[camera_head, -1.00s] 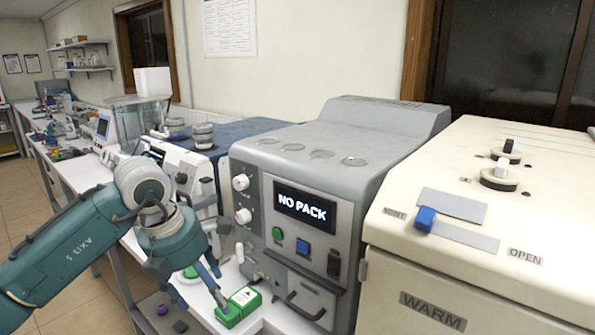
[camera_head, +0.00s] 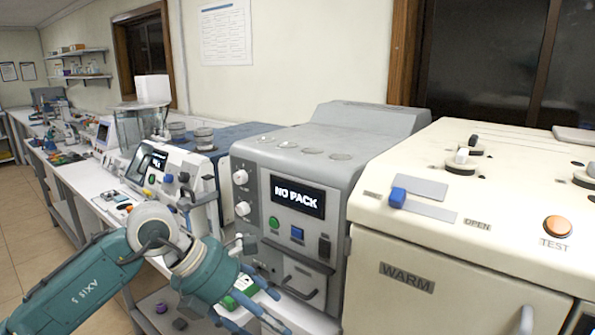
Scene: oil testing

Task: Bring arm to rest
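My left arm (camera_head: 85,285) comes in teal from the lower left. Its gripper (camera_head: 262,310) is at the bottom, left of centre, in front of the grey machine, with its fingers spread apart and nothing seen between them. The lower fingers run to the picture's bottom edge. A green pack (camera_head: 240,292) lies on the white bench behind the gripper, partly hidden by it. My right arm and gripper are not in view.
The grey machine (camera_head: 330,150) shows "NO PACK" beside its knobs and buttons. A cream machine (camera_head: 450,260) marked "WARM" fills the right. A white instrument (camera_head: 165,170) and more equipment line the bench at left. Floor (camera_head: 25,240) is clear at far left.

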